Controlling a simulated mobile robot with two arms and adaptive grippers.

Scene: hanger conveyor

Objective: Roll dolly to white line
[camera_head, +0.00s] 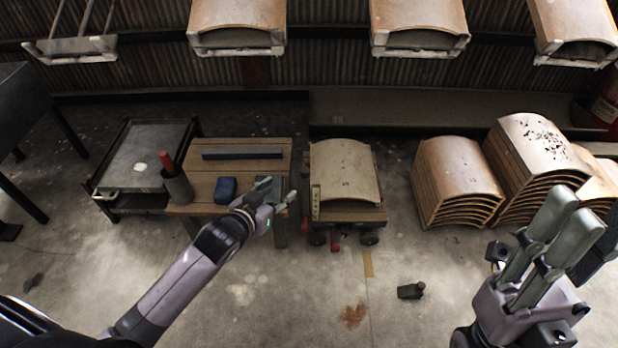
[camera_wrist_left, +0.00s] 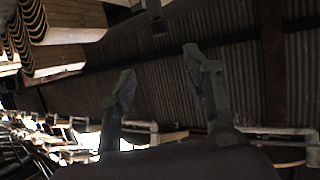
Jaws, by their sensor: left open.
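The dolly (camera_head: 348,214) is a low wooden platform on small dark wheels, standing on the concrete floor near the middle of the head view. A curved wooden panel (camera_head: 344,168) lies on it. My left gripper (camera_head: 279,192) is open and empty, by the right front edge of the wooden table, left of the dolly and apart from it. Its two fingers stand apart in the left wrist view (camera_wrist_left: 162,88). My right gripper (camera_head: 570,215) is raised at the lower right; its opening is unclear. I cannot make out a white line; a short yellowish strip (camera_head: 368,263) marks the floor.
The wooden table (camera_head: 225,172) holds a blue block and a cup. A metal cart (camera_head: 146,157) stands left of it. Stacks of curved panels (camera_head: 455,180) stand right of the dolly. A small dark object (camera_head: 410,291) lies on the otherwise fairly clear front floor. Loaded hangers (camera_head: 237,28) hang above.

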